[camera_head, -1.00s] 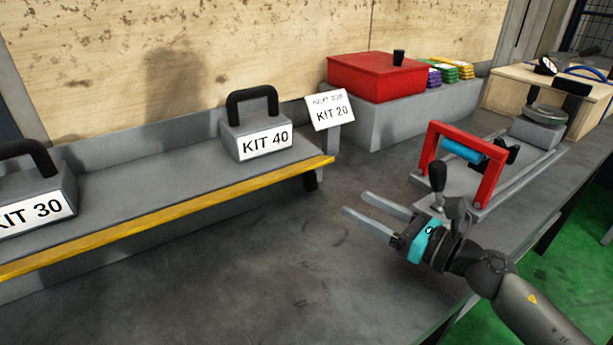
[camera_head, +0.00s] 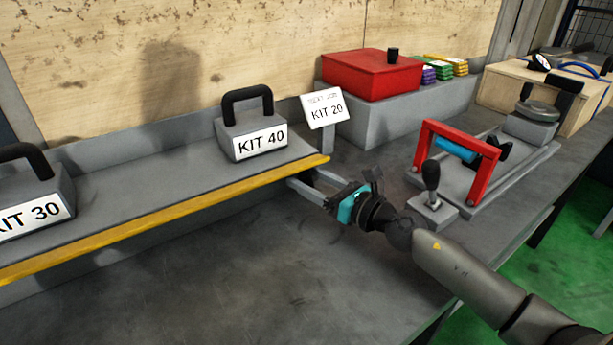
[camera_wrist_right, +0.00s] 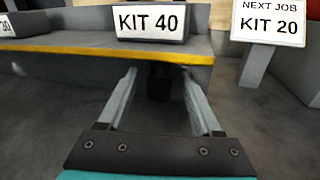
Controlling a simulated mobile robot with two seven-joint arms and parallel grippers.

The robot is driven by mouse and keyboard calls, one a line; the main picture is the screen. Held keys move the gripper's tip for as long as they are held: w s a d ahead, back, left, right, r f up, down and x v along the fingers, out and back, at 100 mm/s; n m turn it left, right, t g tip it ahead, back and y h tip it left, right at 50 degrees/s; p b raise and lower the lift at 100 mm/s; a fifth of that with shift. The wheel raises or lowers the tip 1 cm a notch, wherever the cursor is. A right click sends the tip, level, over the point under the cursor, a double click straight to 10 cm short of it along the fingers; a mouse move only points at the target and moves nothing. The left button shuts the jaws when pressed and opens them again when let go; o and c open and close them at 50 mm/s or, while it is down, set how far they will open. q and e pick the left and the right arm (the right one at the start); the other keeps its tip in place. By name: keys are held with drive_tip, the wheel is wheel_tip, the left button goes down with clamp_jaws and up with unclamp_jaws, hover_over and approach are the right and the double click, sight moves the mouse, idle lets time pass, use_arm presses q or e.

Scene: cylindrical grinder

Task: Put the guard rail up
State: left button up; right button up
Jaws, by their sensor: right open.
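No part is marked as the guard rail. A red U-shaped frame (camera_head: 484,176) stands upright on the small grinder at the right, around a blue cylinder (camera_head: 455,150). A yellow strip (camera_head: 190,206) runs along the front edge of the grey shelf (camera_head: 150,165). My right gripper (camera_head: 305,181) is open at the shelf's right end, its fingertips just under the yellow edge. In the right wrist view, a dark post (camera_wrist_right: 158,82) under the shelf shows between the open fingers (camera_wrist_right: 160,100); contact cannot be told. My left gripper is out of view.
KIT 40 (camera_head: 252,142) and KIT 30 (camera_head: 35,205) blocks sit on the shelf. A KIT 20 sign (camera_head: 325,108) stands behind my gripper. A black-knobbed lever (camera_head: 431,180) stands beside the grinder. A red box (camera_head: 370,77) is at the back. The front bench is clear.

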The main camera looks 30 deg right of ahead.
drive_tip(key=shift+w+a, duration=0.15)
drive_tip(key=shift+w, duration=0.2)
clamp_jaws()
idle(0.4)
